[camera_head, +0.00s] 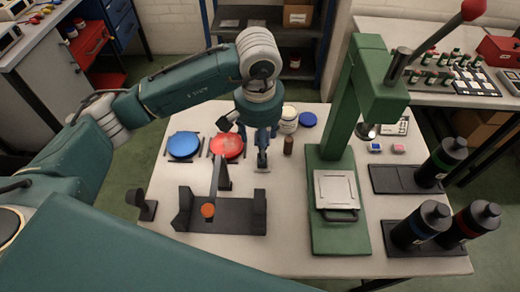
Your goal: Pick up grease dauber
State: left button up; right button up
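My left gripper (262,150) points down over the back middle of the table, just right of a red round dish (227,146). The view is small there, and I cannot tell if its fingers are open or shut, or if they hold anything. A small dark brown upright piece (288,146) stands just right of the gripper; it may be the grease dauber, but I cannot tell for sure. Behind it are an open white jar (289,115) and a blue lid (308,119). My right gripper is not in view.
A blue dish (184,145) is at the left. A tall green press (340,235) stands to the right. Black bottles (421,225) stand in trays at the far right.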

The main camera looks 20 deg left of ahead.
aim_at(287, 152)
jog(key=k+l, duration=0.2)
jog(key=k, duration=0.3)
jog(key=k+l, duration=0.2)
jog(key=k, duration=0.25)
jog(key=k+l, duration=0.25)
jog(key=k, duration=0.25)
